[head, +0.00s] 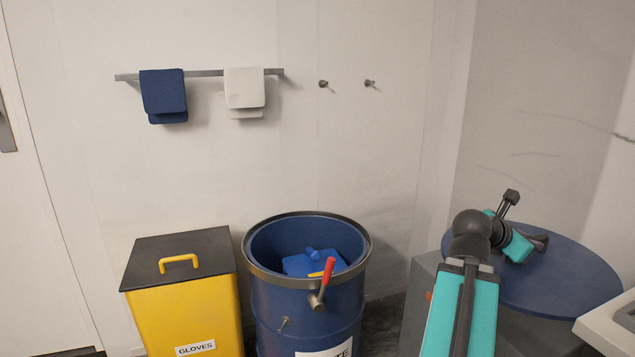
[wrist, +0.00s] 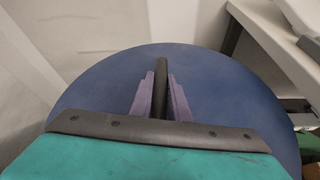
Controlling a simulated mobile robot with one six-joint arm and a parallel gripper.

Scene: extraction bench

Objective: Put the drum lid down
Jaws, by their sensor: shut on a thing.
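The drum lid (head: 560,282) is a wide, flat blue disc at the right of the head view. It fills much of the wrist view (wrist: 225,85). My gripper (head: 537,243) is shut on the lid's dark bar handle (wrist: 161,72), with one finger on each side. The lid looks about level, over or on a grey box-like surface (head: 422,290). I cannot tell whether it touches that surface. The blue drum (head: 305,310) stands open at the centre, with blue contents inside and a red-handled lever at its rim.
A yellow gloves bin (head: 185,315) with a dark top stands left of the drum. A pale counter edge (head: 608,322) is close to the lid's right side. Walls stand behind. A rail with two cloths (head: 200,73) hangs above.

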